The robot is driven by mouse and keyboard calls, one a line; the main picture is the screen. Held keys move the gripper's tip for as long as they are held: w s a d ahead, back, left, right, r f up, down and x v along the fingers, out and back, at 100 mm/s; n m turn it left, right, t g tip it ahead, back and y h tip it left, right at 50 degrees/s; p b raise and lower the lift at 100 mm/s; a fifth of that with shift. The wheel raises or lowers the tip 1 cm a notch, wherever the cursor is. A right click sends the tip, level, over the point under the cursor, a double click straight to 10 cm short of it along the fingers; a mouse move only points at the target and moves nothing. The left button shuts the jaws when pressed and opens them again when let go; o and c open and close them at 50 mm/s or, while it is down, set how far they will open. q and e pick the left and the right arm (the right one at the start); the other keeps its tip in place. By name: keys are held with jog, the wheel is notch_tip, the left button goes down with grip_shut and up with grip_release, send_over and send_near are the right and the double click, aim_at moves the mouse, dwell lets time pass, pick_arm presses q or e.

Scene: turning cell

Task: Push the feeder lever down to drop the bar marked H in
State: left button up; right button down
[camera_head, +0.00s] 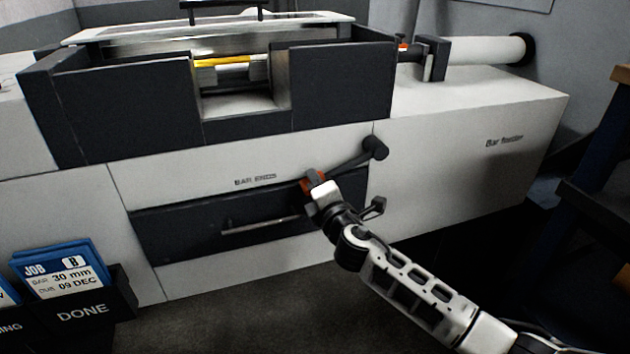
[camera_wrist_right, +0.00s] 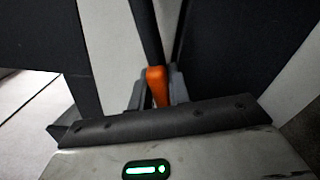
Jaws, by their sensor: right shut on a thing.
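The feeder lever is a dark arm (camera_head: 350,163) that runs from a round pivot (camera_head: 375,148) on the machine's front down to the left. Its orange grip (camera_head: 313,179) is at the lower left end. My right gripper (camera_head: 316,184) is shut on this grip; in the right wrist view, the orange grip (camera_wrist_right: 157,85) sits between the two grey fingers. The lever slopes downward from its pivot, in front of the drawer's upper right corner. No bar with a readable H mark shows. My left gripper is not in view.
A dark drawer (camera_head: 170,232) with a bar handle lies under the "BAR ENDS" label. Above, the machine's opening shows a yellow strip (camera_head: 222,62). A pale tube (camera_head: 485,50) is at the upper right. A "DONE" holder (camera_head: 85,312) with a blue-topped job card (camera_head: 62,272) stands lower left.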

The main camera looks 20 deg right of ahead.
jog(key=shift+d+f, duration=0.1)
jog(key=shift+f, duration=0.1)
jog(key=c, duration=1.3)
grip_release()
jog(key=s, duration=1.6)
jog(key=shift+d+r+b, duration=0.1)
jog(key=shift+d+b, duration=0.15)
jog(key=shift+b, duration=0.05)
